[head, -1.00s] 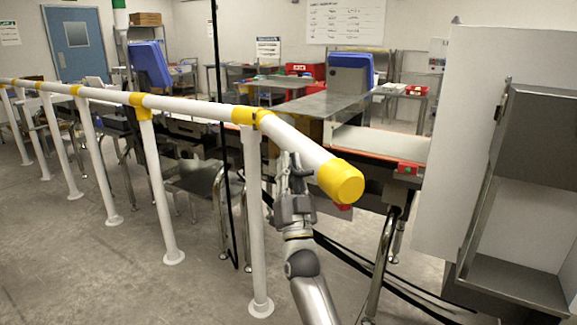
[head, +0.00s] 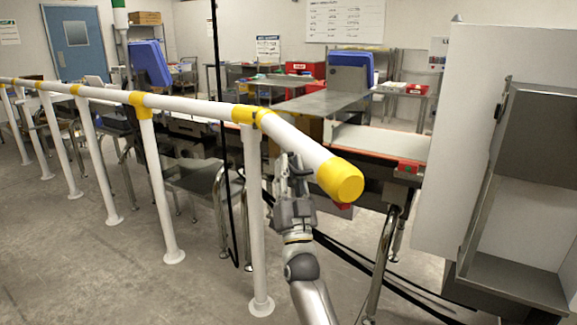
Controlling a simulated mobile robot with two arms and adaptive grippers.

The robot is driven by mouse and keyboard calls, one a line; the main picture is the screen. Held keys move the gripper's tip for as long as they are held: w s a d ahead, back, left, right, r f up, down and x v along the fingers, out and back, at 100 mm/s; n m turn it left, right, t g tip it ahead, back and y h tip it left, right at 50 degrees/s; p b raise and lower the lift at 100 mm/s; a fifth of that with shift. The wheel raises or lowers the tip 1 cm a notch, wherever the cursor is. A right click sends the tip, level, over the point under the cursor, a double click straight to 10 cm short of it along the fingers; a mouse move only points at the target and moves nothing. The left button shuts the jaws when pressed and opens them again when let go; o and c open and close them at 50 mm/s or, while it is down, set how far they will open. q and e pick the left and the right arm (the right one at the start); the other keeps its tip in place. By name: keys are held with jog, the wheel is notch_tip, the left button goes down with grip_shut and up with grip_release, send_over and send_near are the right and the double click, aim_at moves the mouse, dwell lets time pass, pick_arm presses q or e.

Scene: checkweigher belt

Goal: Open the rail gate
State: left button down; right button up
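The rail gate (head: 300,144) is a white tube with a yellow end cap. It runs from a yellow joint (head: 252,116) on a white post toward the lower right, and its capped end is free. My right gripper (head: 290,165) is at the far side of the tube, just short of the cap. The tube hides part of its fingers, so I cannot tell whether they are open or shut, or whether they touch the tube. My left gripper is not in view.
The fixed white railing (head: 185,105) with yellow joints runs left on several posts. A grey and white cabinet (head: 460,130) stands at the right. Behind the gate are a conveyor belt (head: 380,143) and metal legs. Bare floor (head: 120,270) lies at the front left.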

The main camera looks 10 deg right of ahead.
jog(key=v, duration=1.1)
